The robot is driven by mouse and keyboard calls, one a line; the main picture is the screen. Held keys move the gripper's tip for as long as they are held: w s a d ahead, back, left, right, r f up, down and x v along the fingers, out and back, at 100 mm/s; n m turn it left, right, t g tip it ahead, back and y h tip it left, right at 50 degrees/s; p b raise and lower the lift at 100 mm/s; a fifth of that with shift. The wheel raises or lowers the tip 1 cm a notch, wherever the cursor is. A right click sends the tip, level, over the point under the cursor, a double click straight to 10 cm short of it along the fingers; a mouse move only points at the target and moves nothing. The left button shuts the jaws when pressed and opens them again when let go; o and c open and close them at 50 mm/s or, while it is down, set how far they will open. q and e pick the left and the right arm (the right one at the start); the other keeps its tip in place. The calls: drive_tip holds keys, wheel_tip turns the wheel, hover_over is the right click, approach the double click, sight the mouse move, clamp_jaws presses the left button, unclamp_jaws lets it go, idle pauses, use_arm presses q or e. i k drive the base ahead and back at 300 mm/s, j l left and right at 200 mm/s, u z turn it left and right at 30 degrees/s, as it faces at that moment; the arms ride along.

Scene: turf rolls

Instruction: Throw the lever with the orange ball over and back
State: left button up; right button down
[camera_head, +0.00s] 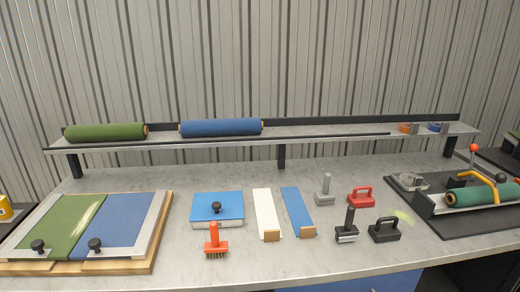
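The orange ball (474,148) tops a thin lever (473,161) at the right of the bench. The lever stands close to upright, at the back of a device with a grey trough (438,203) that holds a green turf roll (484,195). A yellow-orange curved bar (477,177) passes over the roll and has a dark knob at its right end. The lever's foot is partly hidden behind this bar and a black block (457,182). Neither of my grippers shows in this view, and nothing touches the lever.
The device sits on a dark mat (455,226). Left of it lie a black handled block (385,230), a red handled block (361,197) and a black-handled tool (348,226). A shelf (330,131) with turf rolls runs behind. Bare bench shows along the front edge.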

sight(473, 148)
drive_tip(key=z, duration=1.35)
drive_tip(key=l+u, duration=0.1)
drive_tip(key=u, duration=0.25)
drive_tip(key=l+u, duration=0.15)
drive_tip(key=u, duration=0.15)
drive_tip(key=l+u, duration=0.25)
drive_tip(key=l, duration=0.3)
drive_tip(key=l+u, duration=0.3)
drive_tip(key=l, duration=0.3)
drive_tip(key=k+l, duration=0.1)
drive_tip(key=l, duration=0.35)
drive_tip(key=k+l, duration=0.1)
drive_tip(key=l, duration=0.35)
drive_tip(key=k+l+u, duration=0.1)
drive_tip(key=l, duration=0.35)
